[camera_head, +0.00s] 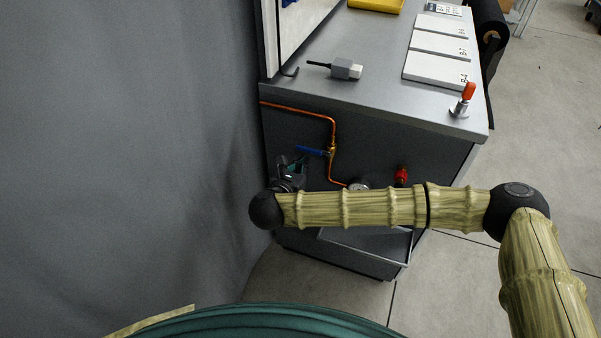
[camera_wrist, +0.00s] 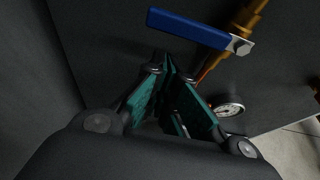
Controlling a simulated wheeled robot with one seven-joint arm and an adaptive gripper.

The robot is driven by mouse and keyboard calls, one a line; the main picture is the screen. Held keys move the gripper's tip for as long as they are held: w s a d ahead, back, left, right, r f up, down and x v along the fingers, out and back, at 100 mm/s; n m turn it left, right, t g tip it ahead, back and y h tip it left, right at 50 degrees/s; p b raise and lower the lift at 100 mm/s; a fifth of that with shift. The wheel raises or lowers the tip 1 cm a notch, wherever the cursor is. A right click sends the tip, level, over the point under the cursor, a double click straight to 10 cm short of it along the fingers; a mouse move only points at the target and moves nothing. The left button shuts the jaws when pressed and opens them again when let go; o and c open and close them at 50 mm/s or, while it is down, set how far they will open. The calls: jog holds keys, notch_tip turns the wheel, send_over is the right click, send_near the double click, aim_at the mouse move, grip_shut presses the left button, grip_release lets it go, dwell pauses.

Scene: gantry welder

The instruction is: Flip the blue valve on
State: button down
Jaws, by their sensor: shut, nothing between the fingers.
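The blue valve's lever (camera_head: 311,151) sits on a brass valve body (camera_head: 332,148) on the dark front panel of the cabinet. In the head view the lever points left from the body, roughly level. In the wrist view the blue lever (camera_wrist: 188,28) lies just above and right of my fingertips, with the brass body (camera_wrist: 243,22) at its right end. My gripper (camera_head: 292,166) is just below and left of the lever in the head view. My teal fingers (camera_wrist: 166,66) are closed together and empty. I see no clear contact between them and the lever.
A copper pipe (camera_head: 300,109) runs along the panel into the valve. A gauge (camera_wrist: 229,107) and a red knob (camera_head: 401,176) are lower right. A tray (camera_head: 365,245) juts out below my arm. A grey curtain (camera_head: 130,150) hangs close on the left.

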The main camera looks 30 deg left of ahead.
jog(key=shift+r, duration=0.8)
